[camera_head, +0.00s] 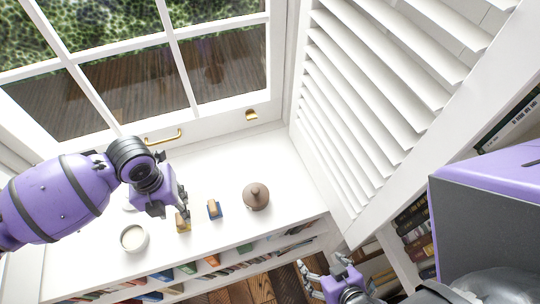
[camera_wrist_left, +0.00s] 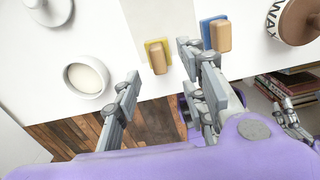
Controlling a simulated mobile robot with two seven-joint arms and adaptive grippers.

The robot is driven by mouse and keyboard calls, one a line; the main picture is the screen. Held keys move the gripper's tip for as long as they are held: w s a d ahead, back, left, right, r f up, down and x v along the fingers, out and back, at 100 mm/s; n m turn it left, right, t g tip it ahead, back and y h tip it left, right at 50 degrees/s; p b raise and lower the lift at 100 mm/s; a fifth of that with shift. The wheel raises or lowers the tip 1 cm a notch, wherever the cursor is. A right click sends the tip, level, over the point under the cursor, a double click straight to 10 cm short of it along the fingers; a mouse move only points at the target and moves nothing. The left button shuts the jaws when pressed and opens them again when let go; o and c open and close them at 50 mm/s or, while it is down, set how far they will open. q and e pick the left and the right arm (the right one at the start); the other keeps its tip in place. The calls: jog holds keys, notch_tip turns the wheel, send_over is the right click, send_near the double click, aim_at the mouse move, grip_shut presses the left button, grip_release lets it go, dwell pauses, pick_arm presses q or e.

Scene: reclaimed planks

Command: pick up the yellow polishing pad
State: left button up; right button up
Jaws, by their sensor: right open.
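The yellow polishing pad (camera_head: 183,227) has a light wooden handle and lies on the white shelf top near its front edge. In the left wrist view the yellow pad (camera_wrist_left: 149,44) lies ahead of my fingers, in line with the gap between them. My left gripper (camera_head: 182,213) is open and empty; its fingers (camera_wrist_left: 160,64) are spread to either side of the pad's handle, and contact cannot be told. In the head view it partly covers the pad. My right gripper (camera_head: 308,279) is open, low beside the shelf front, away from the pad.
A blue pad with a wooden handle (camera_head: 214,209) lies close on the right, near my left gripper's right finger. A brown-lidded wax jar (camera_head: 256,197) stands further right. A white bowl (camera_head: 133,238) is on the left. Shelves of books are below; a window and louvred shutter (camera_head: 375,80) bound the top.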

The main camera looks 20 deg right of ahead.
aim_at(179, 218)
pick_arm(q)
notch_tip(179, 218, down, 7)
jog(key=shift+a+r, duration=0.1)
jog(key=shift+a, duration=0.05)
grip_shut()
dwell(0.4)
